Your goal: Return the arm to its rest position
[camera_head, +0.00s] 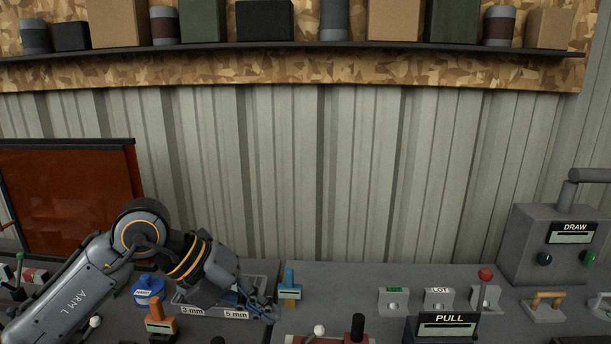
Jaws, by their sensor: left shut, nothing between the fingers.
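My left arm comes in from the lower left and bends toward the bench. Its gripper (262,309) is shut and empty. It is over the right part of a grey tray (212,313) labelled "3 mm" and "5 mm", to the left of a blue-handled piece (289,285). The arm and wrist hide much of the tray. I cannot tell whether the fingertips touch anything. My right gripper is not in view.
A "PULL" box (447,326), red-knobbed lever (486,276) and "DRAW" machine (548,250) stand at right. A loaded shelf (300,46) runs above.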

